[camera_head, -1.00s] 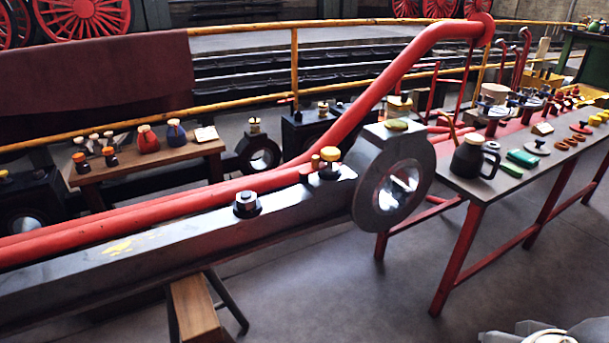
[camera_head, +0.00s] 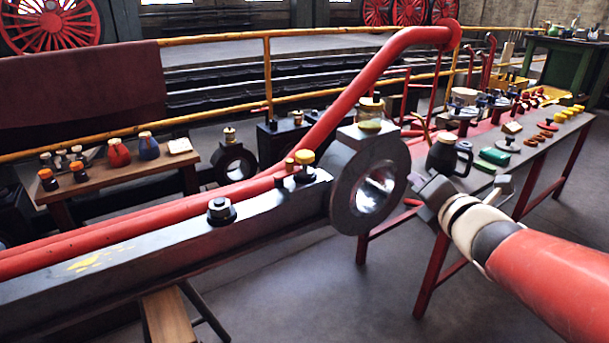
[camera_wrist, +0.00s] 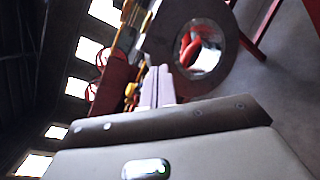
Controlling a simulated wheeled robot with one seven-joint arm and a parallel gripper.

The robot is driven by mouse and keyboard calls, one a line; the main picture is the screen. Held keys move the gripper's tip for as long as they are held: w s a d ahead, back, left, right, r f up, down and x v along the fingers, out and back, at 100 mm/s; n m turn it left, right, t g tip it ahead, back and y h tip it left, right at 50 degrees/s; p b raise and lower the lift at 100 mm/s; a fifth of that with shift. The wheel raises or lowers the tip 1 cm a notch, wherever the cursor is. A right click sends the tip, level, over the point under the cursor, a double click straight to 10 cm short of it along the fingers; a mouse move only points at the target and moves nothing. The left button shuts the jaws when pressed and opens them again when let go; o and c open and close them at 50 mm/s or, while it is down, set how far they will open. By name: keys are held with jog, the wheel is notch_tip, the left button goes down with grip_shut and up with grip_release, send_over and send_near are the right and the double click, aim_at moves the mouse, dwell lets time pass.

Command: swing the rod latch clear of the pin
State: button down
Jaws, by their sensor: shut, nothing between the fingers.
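A long dark steel rod (camera_head: 150,257) runs across the head view and ends in a big round eye (camera_head: 346,190) with a bright bore. I cannot tell which part is the latch. A brass-and-glass oil cup (camera_head: 370,108) tops the eye. My gripper (camera_head: 415,184) is just right of the eye, shut and empty. In the wrist view my shut fingers (camera_wrist: 157,84) point toward the eye (camera_wrist: 163,42); contact cannot be told.
A red bar (camera_head: 345,105) rises behind the rod. A long red-legged bench (camera_head: 470,180) with a black jug (camera_head: 445,155) and several small parts stands behind my gripper. A wooden table (camera_head: 130,175) with bottles is at left.

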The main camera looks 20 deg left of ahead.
aim_at(293, 166)
jog(key=s+a+f+n+g+y, duration=0.1)
jog(key=a+n+g+y, duration=0.2)
jog(key=n, duration=0.5)
jog(key=s+a+f+n+g+y, duration=0.1)
jog(key=s+a+n+g+y, duration=0.1)
jog(key=a+n+y, duration=0.3)
jog(key=a+n+g, duration=0.1)
jog(key=a+n, duration=0.2)
jog(key=shift+f+g+b, duration=0.3)
jog(key=shift+f, duration=0.05)
jog(key=p+x, duration=0.1)
jog(key=x, duration=0.6)
jog(key=p+x, duration=0.1)
jog(key=x, duration=0.6)
jog(key=shift+r+p, duration=0.2)
jog(key=shift+p, duration=0.1)
